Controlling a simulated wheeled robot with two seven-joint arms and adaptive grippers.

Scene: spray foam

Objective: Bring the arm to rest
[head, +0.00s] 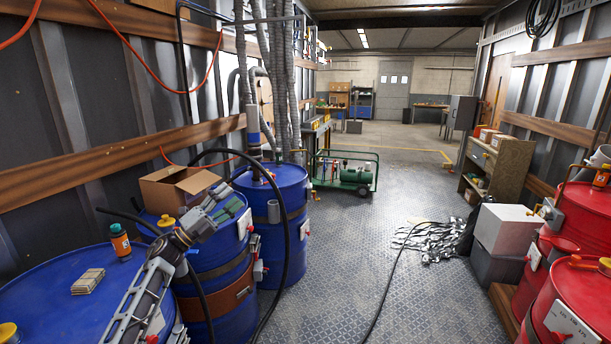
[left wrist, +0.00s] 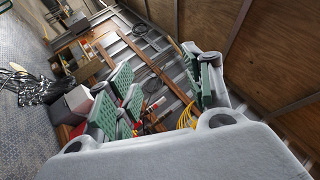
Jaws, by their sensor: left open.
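My left arm comes in from the lower left in the head view. My left gripper (head: 226,212) is open, with grey fingers and green pads. It appears in front of the blue drums, and nothing shows between its fingers. In the left wrist view the left gripper (left wrist: 163,88) also has its green-padded fingers spread apart and empty. The view there is strongly tilted. My right gripper is in neither view.
Blue drums (head: 283,181) stand on the left, with a cardboard box (head: 177,190) and an orange bottle (head: 120,241) near the arm. Red drums (head: 581,215) and a white box (head: 505,228) line the right.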

